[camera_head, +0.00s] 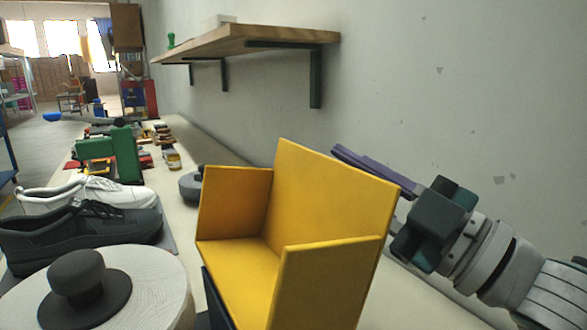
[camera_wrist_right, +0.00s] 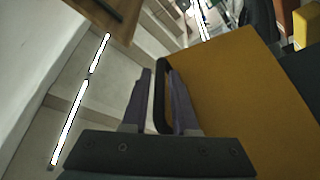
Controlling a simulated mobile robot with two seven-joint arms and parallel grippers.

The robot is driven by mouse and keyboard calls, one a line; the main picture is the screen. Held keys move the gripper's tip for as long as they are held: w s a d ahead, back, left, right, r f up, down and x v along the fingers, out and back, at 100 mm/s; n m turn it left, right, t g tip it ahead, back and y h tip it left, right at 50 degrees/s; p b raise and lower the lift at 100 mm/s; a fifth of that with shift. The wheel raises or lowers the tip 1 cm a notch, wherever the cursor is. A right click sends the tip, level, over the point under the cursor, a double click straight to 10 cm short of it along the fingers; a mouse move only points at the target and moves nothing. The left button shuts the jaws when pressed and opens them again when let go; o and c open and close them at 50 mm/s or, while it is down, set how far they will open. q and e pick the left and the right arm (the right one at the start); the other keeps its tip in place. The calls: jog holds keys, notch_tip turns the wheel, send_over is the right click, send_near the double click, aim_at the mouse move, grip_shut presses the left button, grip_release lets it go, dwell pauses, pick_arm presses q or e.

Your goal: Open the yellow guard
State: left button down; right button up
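The yellow guard (camera_head: 338,195) stands in the middle of the head view, with a tall back panel, two side panels and a lower panel. In the right wrist view its flat yellow face (camera_wrist_right: 230,90) fills the right side. A dark bar handle (camera_wrist_right: 159,95) runs along the face's left edge. My right gripper (camera_head: 372,172) is behind the back panel, coming from the right. In the wrist view its two purple fingers (camera_wrist_right: 161,100) are apart on either side of the handle, with a gap by the left finger. My left gripper is not seen.
A dark shoe (camera_head: 80,232) and a white shoe (camera_head: 110,192) stand at left. A pale round piece with a dark knob (camera_head: 78,272) is in front. A green device (camera_head: 125,155) stands farther back. A wooden shelf (camera_head: 245,38) juts from the wall above.

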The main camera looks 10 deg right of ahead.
jog(key=shift+c, duration=0.3)
grip_shut()
dwell(1.0)
